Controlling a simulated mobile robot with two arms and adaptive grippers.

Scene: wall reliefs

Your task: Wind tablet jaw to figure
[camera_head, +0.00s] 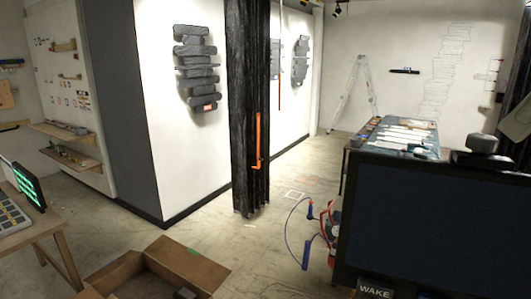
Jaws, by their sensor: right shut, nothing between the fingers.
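A tablet (29,186) with green bars on its dark screen stands tilted at the left edge, by a wooden table (45,222). Its jaw is too small to make out. A panel with a grid of pale squares (10,215) lies on the table in front of it. No figure can be read on the tablet at this size. My right gripper is at the right side; its fingertips are hard to tell from the dark shapes there. It is shut and empty, well apart from the tablet. My left gripper does not show.
A large dark monitor (430,225) labelled WAKE blocks the lower right. An open cardboard box (185,265) lies on the floor at the bottom. A black curtain (248,90) hangs mid-view. A cluttered table (345,165) and a ladder (349,95) are behind. Floor between is mostly clear.

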